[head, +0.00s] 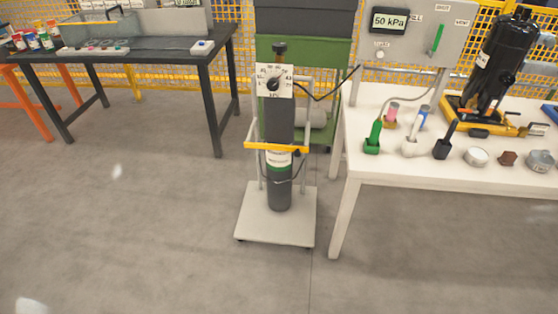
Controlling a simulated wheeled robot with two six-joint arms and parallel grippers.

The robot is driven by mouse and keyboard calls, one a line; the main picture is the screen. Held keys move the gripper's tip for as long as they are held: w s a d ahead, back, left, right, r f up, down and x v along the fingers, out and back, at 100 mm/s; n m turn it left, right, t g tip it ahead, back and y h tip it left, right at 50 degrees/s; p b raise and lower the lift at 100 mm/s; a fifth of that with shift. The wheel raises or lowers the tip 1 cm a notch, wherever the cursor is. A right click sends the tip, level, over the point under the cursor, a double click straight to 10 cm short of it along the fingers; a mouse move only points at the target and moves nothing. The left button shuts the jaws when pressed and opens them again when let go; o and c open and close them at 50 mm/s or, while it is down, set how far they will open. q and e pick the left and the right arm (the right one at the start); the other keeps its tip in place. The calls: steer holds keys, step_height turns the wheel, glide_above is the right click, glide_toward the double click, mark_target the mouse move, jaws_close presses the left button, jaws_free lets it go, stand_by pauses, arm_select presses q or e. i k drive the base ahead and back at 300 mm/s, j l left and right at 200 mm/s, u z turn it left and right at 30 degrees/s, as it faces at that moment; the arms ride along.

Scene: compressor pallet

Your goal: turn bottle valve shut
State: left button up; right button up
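A dark grey gas bottle (280,190) stands upright on a white wheeled base plate (258,222), behind an orange-yellow crossbar (277,147). Near its top is a white dial plate with a black pointer knob (273,85). Above the dial, a dark valve cap or handle (280,49) sits on top of the bottle. The valve's exact setting is too small to read. A black hose or lever runs from the dial to the right. Neither of my grippers is in the head view.
A white table (440,174) at right holds tools, small parts, a black compressor (505,55) and a panel with a display reading 50 kPa (389,21). A dark workbench (150,48) stands at left. A green cabinet (335,58) is behind the bottle. The floor in front is clear.

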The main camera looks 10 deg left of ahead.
mark_target(279, 48)
steer(key=z, duration=0.55)
steer(key=i+j+z, duration=0.2)
steer(key=j+z, duration=0.15)
steer(key=j, duration=0.3)
steer(key=i+j+z, duration=0.1)
steer(key=j+z, duration=0.25)
steer(key=j, duration=0.3)
steer(key=j+z, duration=0.4)
steer(key=j, duration=0.3)
